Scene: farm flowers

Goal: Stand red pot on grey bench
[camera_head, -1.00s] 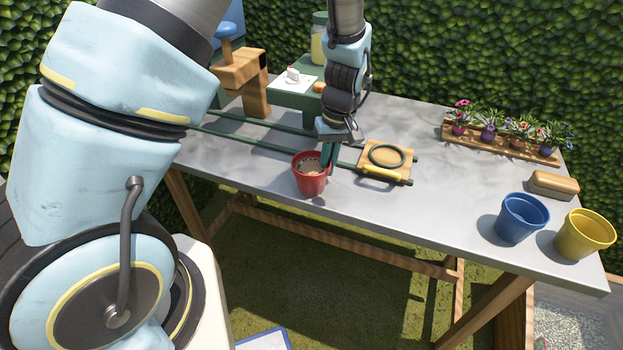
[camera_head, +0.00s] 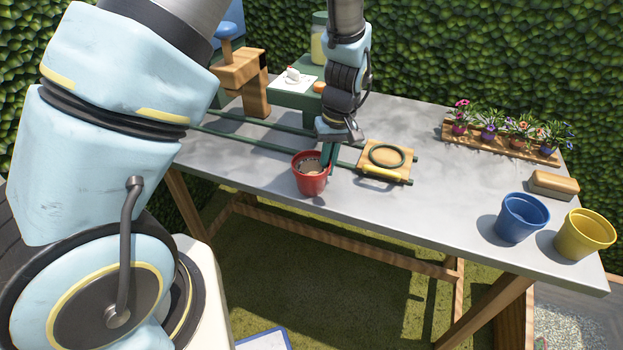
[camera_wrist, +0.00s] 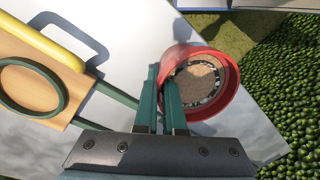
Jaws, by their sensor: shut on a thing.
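The red pot (camera_head: 311,181) is upright at the front edge of the grey bench (camera_head: 430,195), left of its middle. It has pale brown fill with a dark speckled ring inside. My gripper (camera_head: 329,165) reaches down from above and is shut on the pot's wall. In the wrist view, the two green fingers of my gripper (camera_wrist: 168,95) close on the near side of the red pot (camera_wrist: 228,88). The pot's base is low over the bench top; I cannot tell whether it touches.
A wooden board with a green ring (camera_head: 385,160) lies just right of the pot, beside green rails. A blue pot (camera_head: 519,218) and a yellow pot (camera_head: 584,235) stand at the right end. A row of flowers (camera_head: 508,132) is at the back. The bench between is clear.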

